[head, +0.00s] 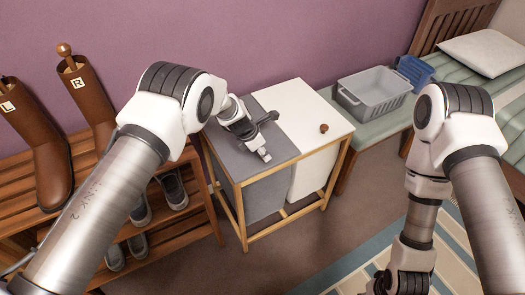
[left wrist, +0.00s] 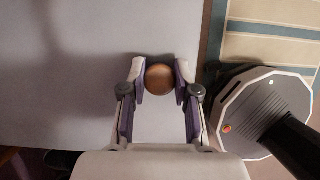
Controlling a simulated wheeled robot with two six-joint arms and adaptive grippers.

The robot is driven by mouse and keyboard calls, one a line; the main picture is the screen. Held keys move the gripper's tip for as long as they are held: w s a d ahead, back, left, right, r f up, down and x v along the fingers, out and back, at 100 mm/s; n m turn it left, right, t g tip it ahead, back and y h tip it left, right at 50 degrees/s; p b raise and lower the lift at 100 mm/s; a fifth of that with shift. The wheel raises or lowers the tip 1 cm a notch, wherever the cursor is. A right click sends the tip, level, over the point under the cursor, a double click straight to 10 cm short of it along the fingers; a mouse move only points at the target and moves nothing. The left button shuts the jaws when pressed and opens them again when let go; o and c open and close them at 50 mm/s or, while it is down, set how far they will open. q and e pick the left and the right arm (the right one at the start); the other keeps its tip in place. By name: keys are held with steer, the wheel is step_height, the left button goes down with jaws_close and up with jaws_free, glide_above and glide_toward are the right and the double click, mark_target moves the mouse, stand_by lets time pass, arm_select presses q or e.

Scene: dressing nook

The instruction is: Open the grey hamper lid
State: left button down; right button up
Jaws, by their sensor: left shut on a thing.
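The hamper stand has a wooden frame with a grey half and a white half. The grey lid (head: 268,145) lies flat, level with the white lid (head: 300,105). My left gripper (head: 262,154) is over the front part of the grey lid. In the left wrist view, my left gripper (left wrist: 161,82) is shut on a round brown knob (left wrist: 160,77) on the lid (left wrist: 75,80). The knob is hidden by the gripper in the head view. My right gripper (head: 385,285) is low at the bottom edge, partly cut off, and its fingers are unclear.
A brown knob (head: 323,128) stands on the white lid. A shoe rack (head: 165,225) with tall brown boots (head: 35,140) is at left. A grey basket (head: 375,92) and a blue basket (head: 413,70) sit on a bench at right. Open floor lies in front.

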arm_select(q)
steer(key=w+a+r+p, duration=0.2)
steer(key=w+r, duration=0.1)
steer(key=r, duration=0.6)
steer(key=w+a+r+p, duration=0.2)
steer(key=w+r, duration=0.2)
steer(key=r, duration=0.6)
steer(key=shift+a+g+h+p, duration=0.3)
steer(key=shift+a+h+p, duration=0.05)
steer(key=shift+h, duration=0.05)
steer(key=shift+f, duration=0.1)
steer(key=c, duration=0.9)
jaws_free()
steer(key=shift+o, duration=0.2)
steer(key=shift+w+a+f, duration=0.1)
steer(key=shift+w+f, duration=0.1)
steer(key=shift+f, duration=0.05)
steer(key=shift+s+r, duration=0.1)
